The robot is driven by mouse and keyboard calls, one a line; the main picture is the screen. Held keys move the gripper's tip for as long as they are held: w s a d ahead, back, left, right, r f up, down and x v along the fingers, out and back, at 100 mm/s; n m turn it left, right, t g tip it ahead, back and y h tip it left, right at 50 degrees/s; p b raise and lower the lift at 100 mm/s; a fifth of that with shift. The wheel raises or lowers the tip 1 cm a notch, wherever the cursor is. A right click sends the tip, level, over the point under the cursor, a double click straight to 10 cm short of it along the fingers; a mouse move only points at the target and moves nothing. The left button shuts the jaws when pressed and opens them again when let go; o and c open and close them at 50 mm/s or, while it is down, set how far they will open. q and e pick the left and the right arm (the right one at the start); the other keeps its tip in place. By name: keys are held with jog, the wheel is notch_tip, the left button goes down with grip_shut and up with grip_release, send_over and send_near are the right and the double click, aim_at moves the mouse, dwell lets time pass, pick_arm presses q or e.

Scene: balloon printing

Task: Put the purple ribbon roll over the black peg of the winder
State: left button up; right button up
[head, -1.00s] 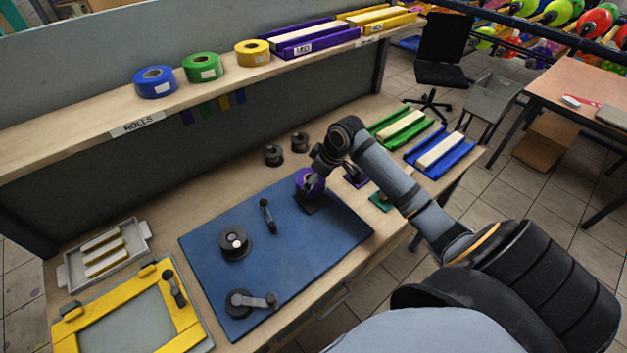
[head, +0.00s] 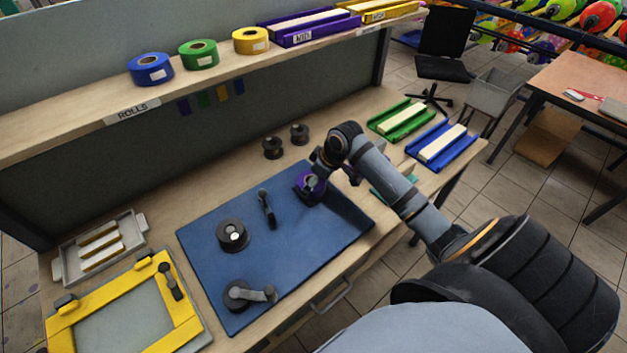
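The purple ribbon roll (head: 305,194) is at the far right part of the winder's blue board (head: 300,235). My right gripper (head: 314,182) is at the roll, and its fingers appear shut on it. The roll is low, at or just above the board. The black peg is not seen clearly. A dark base that showed under the roll earlier is now hidden by the roll and gripper, so I cannot tell whether the roll is around the peg. The winder also has a black spool (head: 233,235), a lever (head: 267,207) and a crank (head: 258,295). My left gripper is out of view.
Two small black spools (head: 273,148) stand behind the board. Blue (head: 151,69), green (head: 200,55) and yellow (head: 251,41) rolls sit on the shelf. A yellow frame (head: 95,310) and grey tray (head: 125,233) lie at left, green and blue trays (head: 441,146) at right.

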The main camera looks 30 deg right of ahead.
jog(key=o, duration=1.1)
jog(key=shift+o, duration=0.2)
jog(key=v, duration=1.2)
